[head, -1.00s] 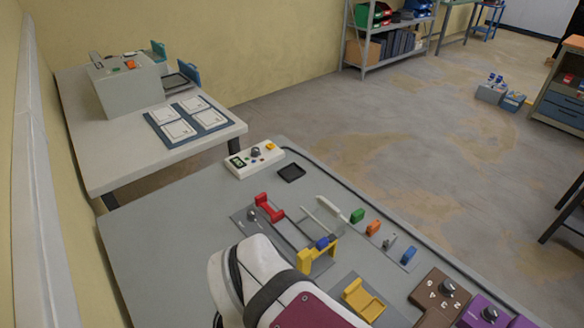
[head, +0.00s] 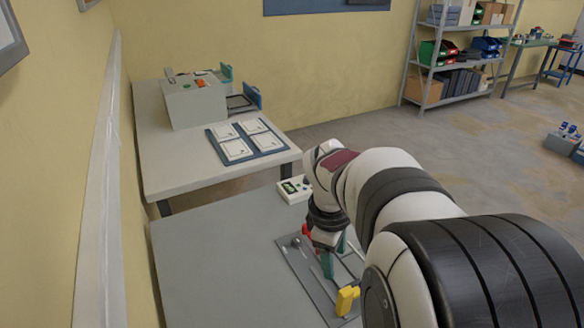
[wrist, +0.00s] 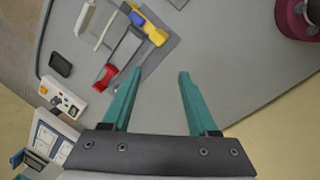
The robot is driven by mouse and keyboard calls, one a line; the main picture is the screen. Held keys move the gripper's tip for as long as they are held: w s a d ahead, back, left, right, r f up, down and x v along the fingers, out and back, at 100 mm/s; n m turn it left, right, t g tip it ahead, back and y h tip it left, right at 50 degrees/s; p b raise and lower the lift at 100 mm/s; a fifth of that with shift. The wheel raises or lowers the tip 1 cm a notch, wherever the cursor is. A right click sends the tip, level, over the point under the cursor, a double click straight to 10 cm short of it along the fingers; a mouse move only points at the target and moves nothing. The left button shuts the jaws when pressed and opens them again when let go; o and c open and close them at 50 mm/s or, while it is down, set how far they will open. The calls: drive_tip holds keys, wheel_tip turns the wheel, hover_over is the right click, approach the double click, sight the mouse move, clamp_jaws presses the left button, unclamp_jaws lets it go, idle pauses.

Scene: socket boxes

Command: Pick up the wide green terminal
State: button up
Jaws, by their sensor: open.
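The wide green terminal does not show in either current view; in the head view my arm covers the right part of the bench. My gripper (wrist: 160,74) has two teal fingers spread apart with nothing between them. In the head view its fingers (head: 328,262) point down over the grey fixture plate, close to the red and yellow blocks. In the wrist view the red block (wrist: 108,76) and the yellow block (wrist: 156,35), with a blue piece (wrist: 136,18) by it, lie beyond and left of the fingertips.
A white control box (wrist: 62,98) and a small black tray (wrist: 60,64) lie left in the wrist view. A magenta device (wrist: 298,18) is at upper right. The bench (head: 215,265) left of my gripper is clear. A second table (head: 160,175) stands behind.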

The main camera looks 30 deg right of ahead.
drive_tip(key=w+d+f+n+h, duration=0.1)
drive_tip(key=d+f+n, duration=0.35)
drive_tip(key=d, duration=0.65)
drive_tip(key=w+d+f+n+h, duration=0.1)
drive_tip(key=w+d+f+n, duration=0.15)
drive_tip(key=d+n, duration=0.6)
drive_tip(key=d+f+m, duration=0.1)
drive_tip(key=d+f, duration=0.1)
drive_tip(key=f, duration=0.2)
drive_tip(key=d+f, duration=0.3)
drive_tip(key=f, duration=0.2)
drive_tip(key=d+f+m, duration=0.1)
drive_tip(key=d+f, duration=0.2)
drive_tip(key=f, duration=0.2)
drive_tip(key=shift+s+d+f+m+g+h, duration=0.2)
drive_tip(key=shift+s+f+m+g+h, duration=0.05)
drive_tip(key=shift+s+m+g+h, duration=0.05)
drive_tip(key=shift+c, duration=0.3)
clamp_jaws()
